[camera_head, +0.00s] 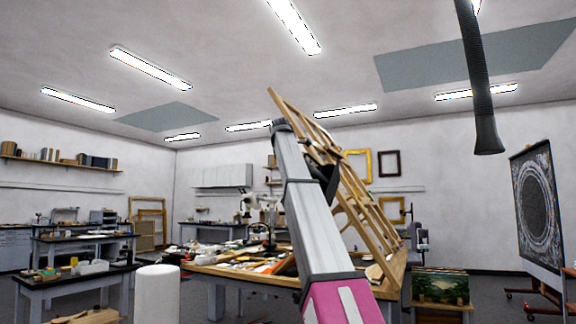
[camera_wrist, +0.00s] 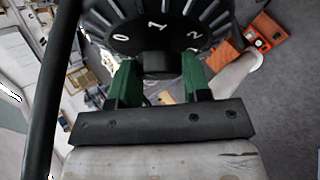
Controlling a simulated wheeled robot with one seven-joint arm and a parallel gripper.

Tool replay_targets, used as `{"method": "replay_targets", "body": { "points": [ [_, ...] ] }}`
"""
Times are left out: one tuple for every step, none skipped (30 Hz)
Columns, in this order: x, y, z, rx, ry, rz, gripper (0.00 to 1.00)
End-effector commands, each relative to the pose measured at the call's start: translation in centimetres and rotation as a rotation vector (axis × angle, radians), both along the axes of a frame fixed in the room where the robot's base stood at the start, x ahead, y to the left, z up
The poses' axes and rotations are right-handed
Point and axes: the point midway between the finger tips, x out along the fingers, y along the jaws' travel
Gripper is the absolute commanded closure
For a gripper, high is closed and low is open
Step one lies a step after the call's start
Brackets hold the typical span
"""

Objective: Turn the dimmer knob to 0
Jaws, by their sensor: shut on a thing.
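The dimmer knob (camera_wrist: 158,62) is dark. It shows in the wrist view at the top middle, with a round black dial bearing white numerals 0, 1 and 2. The 1 is near the middle, the 0 to the left and the 2 to the right. My gripper (camera_wrist: 157,80) has green fingers on either side of the dark block below the 1 and is shut on it. The upper part of the dial is cut off by the picture edge. In the head view I cannot make out the knob or the fingers behind my arm.
A big worktable (camera_head: 230,272) with scattered tools stands behind my arm. A slanted wooden frame (camera_head: 375,225) rises over it. A white cylinder (camera_head: 157,295) is at front left. A hanging black duct (camera_head: 478,85) and a board with a round ornament (camera_head: 538,205) are at right.

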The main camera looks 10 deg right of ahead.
Motion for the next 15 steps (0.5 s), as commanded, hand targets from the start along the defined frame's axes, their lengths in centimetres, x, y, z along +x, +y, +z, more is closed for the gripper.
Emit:
{"method": "replay_targets", "body": {
  "points": [
    [0.10, -0.03, 0.06, -0.006, 0.008, 0.006, 0.80],
    [0.10, -0.03, 0.06, -0.009, 0.012, 0.008, 0.80],
    [0.10, -0.03, 0.06, -0.011, 0.018, 0.012, 0.80],
    [0.10, -0.03, 0.06, -0.013, 0.021, 0.014, 0.80],
    [0.09, -0.03, 0.05, -0.015, 0.022, 0.015, 0.80],
    [0.08, -0.03, 0.05, -0.016, 0.026, 0.018, 0.80],
    [0.08, -0.03, 0.05, -0.017, 0.027, 0.019, 0.80],
    [0.08, -0.03, 0.05, -0.018, 0.028, 0.020, 0.80],
    [0.07, -0.03, 0.04, -0.018, 0.029, 0.021, 0.80],
    [0.07, -0.03, 0.04, -0.018, 0.029, 0.021, 0.80],
    [0.07, -0.03, 0.04, -0.018, 0.029, 0.021, 0.80],
    [0.07, -0.03, 0.03, -0.018, 0.029, 0.021, 0.80],
    [0.07, -0.03, 0.03, -0.018, 0.029, 0.021, 0.80],
    [0.07, -0.03, 0.04, -0.018, 0.028, 0.020, 0.80],
    [0.07, -0.03, 0.04, -0.018, 0.028, 0.020, 0.80]
  ]
}}
